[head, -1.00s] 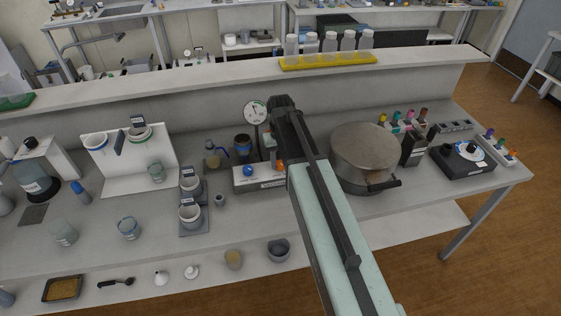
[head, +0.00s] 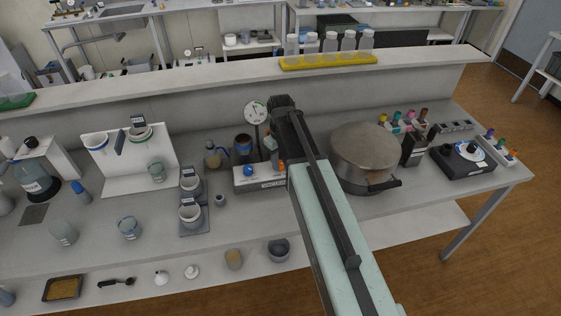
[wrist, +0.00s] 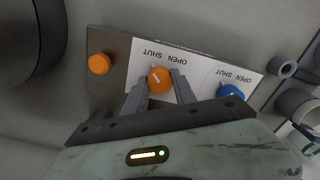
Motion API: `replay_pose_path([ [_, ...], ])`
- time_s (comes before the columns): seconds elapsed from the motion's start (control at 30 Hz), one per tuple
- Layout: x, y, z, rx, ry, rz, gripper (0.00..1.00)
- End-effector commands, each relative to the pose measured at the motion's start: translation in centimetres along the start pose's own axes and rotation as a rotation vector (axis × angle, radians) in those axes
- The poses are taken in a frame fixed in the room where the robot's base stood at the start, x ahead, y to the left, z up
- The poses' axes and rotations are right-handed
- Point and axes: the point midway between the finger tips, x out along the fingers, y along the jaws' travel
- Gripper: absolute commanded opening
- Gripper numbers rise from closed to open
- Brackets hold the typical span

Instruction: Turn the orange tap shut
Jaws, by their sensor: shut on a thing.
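The orange tap (wrist: 160,79) is a round knob with a white mark, on a panel printed OPEN and SHUT. In the wrist view my gripper (wrist: 158,82) has one finger on each side of the knob and is shut on it. The white mark points up and left in the picture, toward the SHUT print side. In the head view the orange tap (head: 281,165) shows only partly, beside my arm. My gripper (head: 274,156) is at the panel box there, its fingertips mostly hidden.
A blue tap (wrist: 231,92) is right of the orange one on the same panel (wrist: 200,66). Another orange knob (wrist: 99,63) sits at the left. A large metal pot (head: 363,152) stands close right of my arm. A dial gauge (head: 256,112) stands behind the box.

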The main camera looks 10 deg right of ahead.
Motion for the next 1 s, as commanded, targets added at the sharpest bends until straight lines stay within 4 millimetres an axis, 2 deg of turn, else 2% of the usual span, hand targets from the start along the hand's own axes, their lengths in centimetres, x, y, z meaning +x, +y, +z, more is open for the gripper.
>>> replay_pose_path([
  [0.23,0.0,0.0,-0.1,-0.002,0.002,0.0,0.0],
  [0.27,0.0,0.0,-0.1,-0.001,0.002,0.0,0.41],
  [0.3,0.0,0.0,-0.1,-0.001,0.002,0.0,0.52],
  [0.33,0.0,0.0,-0.1,-0.001,0.002,0.0,0.54],
  [0.6,0.0,0.0,0.0,0.0,0.001,0.0,0.54],
  [0.73,-0.7,0.0,0.0,0.0,0.0,0.0,0.54],
  [0.87,-2.4,0.0,0.0,0.0,0.0,0.0,0.54],
  [1.0,-5.0,0.0,0.0,0.0,0.001,0.0,0.54],
])
